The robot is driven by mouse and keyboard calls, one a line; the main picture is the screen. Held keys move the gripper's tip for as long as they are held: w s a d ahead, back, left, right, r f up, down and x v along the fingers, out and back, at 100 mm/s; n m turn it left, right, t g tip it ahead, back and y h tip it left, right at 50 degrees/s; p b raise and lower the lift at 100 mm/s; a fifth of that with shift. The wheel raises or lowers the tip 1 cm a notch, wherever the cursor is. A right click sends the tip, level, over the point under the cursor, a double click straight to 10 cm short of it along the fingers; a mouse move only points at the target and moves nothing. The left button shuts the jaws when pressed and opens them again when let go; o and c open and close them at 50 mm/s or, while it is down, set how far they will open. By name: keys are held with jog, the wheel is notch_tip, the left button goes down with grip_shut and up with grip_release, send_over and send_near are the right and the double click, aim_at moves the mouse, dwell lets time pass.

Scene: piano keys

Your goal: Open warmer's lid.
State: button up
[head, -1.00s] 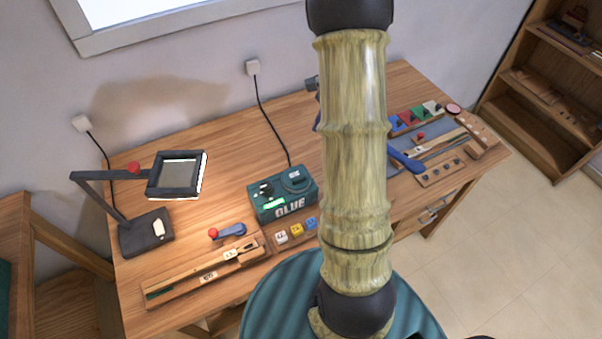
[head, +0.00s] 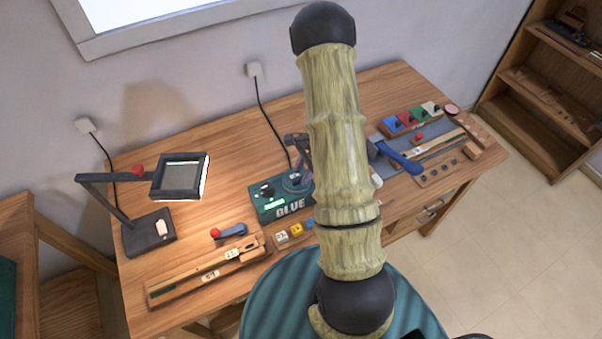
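My gripper (head: 297,172) is small and dark beside my arm, over or just behind the lid. Whether it touches the lid I cannot tell. My arm hides part of the gripper and the warmer's right side. The finger opening is too small to make out.
A lamp-like magnifier (head: 180,176) stands at the left of the desk (head: 200,130). Colour blocks (head: 410,119) and a blue-handled tool (head: 402,158) are at right.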

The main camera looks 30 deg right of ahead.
jog(key=shift+x, duration=0.9)
grip_shut()
jog(key=d, duration=0.7)
jog(key=shift+d, duration=0.35)
grip_release()
jog(key=shift+r+b, duration=0.15)
jog(key=shift+b, duration=0.15)
